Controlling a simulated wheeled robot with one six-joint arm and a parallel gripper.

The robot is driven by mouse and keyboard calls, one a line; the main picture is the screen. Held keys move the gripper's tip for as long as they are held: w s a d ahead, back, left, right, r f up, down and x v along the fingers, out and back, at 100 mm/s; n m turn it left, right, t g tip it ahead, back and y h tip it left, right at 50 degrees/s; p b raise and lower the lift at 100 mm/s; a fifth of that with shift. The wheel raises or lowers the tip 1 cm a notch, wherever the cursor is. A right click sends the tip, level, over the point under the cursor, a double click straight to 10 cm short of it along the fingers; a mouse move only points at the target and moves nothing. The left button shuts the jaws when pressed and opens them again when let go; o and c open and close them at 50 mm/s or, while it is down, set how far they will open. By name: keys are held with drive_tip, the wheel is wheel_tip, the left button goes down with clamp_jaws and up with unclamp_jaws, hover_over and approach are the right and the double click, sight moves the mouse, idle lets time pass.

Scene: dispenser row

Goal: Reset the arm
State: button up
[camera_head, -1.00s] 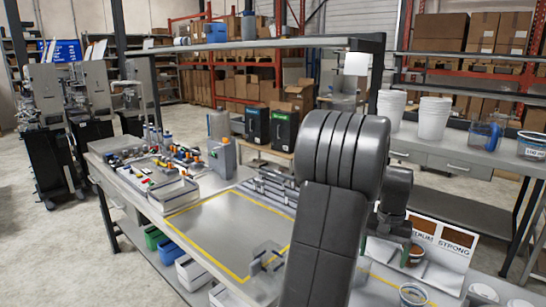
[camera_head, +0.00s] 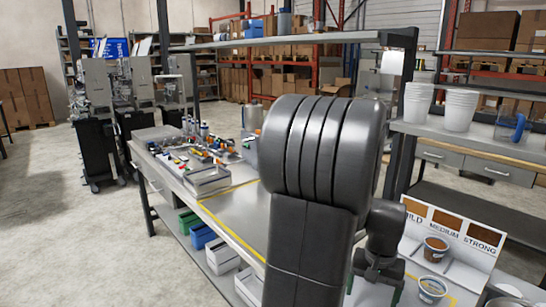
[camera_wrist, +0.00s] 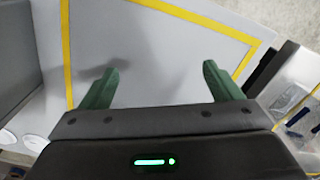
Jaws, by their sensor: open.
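My arm (camera_head: 320,160) fills the middle of the head view. My gripper (camera_wrist: 160,80) is open in the wrist view, its two green fingers well apart. Nothing is between them, and they are above the grey bench top (camera_wrist: 165,50) with yellow lines. In the head view the gripper is mostly hidden behind and below my arm.
A brown-filled cup (camera_head: 435,249) stands by the strength sign (camera_head: 455,228) at the right, with another cup (camera_head: 432,289) nearer. Grey trays (camera_head: 207,180) and small parts lie on the bench's left. An overhead shelf (camera_head: 270,40) spans the bench. The left floor is clear.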

wheel_tip(320, 180, down, 6)
drive_tip(key=shift+f, duration=0.2)
drive_tip(key=shift+w+r, duration=0.1)
drive_tip(key=shift+r, duration=1.05)
drive_tip(key=shift+a, duration=0.1)
